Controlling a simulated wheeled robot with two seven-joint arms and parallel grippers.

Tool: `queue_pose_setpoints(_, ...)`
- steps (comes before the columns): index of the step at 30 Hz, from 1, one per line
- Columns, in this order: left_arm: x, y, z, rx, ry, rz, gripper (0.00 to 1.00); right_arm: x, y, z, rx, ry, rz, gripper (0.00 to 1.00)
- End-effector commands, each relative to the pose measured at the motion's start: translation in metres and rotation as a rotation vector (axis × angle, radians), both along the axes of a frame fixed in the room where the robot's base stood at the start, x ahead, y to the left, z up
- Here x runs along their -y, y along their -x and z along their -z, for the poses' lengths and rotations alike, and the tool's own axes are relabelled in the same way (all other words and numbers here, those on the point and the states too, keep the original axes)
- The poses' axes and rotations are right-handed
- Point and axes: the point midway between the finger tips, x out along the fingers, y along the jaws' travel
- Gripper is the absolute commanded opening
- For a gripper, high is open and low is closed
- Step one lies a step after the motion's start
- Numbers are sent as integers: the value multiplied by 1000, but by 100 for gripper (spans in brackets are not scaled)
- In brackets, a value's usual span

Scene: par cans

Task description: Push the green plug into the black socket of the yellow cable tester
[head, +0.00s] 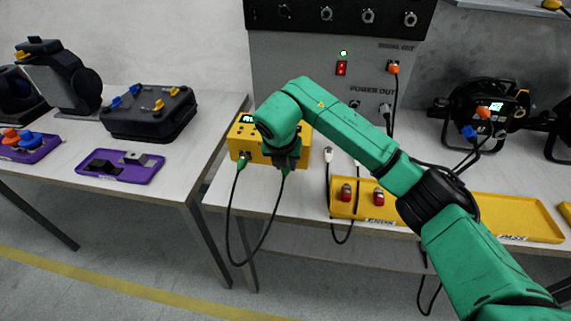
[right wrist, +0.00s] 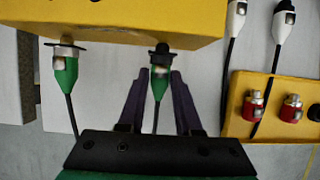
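The yellow cable tester (head: 307,150) stands on the bench in the middle of the head view, its front edge also along the top of the right wrist view (right wrist: 120,15). My right gripper (right wrist: 159,78) is at the tester's front, its two dark fingers closed on either side of a green plug (right wrist: 158,88). The plug's tip meets a black socket (right wrist: 161,50) at the tester's edge; how deep it sits I cannot tell. Another green plug (right wrist: 66,74) sits at the tester's left socket. A black cable loops down between both plugs. My left gripper is not in view.
A yellow tray (head: 470,210) with red-and-silver connectors (head: 346,193) lies to the right. White plugs (head: 328,156) with cables stand beside the tester. A grey power panel (head: 290,65) is behind. A separate table with purple trays (head: 125,175) is left, across a gap.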

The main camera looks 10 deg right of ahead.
Motion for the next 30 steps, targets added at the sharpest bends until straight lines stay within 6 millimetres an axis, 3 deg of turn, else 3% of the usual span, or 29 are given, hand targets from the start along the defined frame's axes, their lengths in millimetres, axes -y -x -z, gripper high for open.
queue_pose_setpoints(1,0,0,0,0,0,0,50,0,0,0,1,0,1,55)
queue_pose_setpoints(2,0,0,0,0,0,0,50,0,0,0,1,0,1,64)
queue_pose_setpoints(14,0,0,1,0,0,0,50,-1,3,-8,3,-1,0,64)
queue_pose_setpoints(17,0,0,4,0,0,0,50,-4,10,-26,6,-1,-1,64)
queue_pose_setpoints(27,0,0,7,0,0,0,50,-17,47,-117,6,1,-1,64)
queue_pose_setpoints(30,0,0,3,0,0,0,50,-19,53,-130,5,2,0,64)
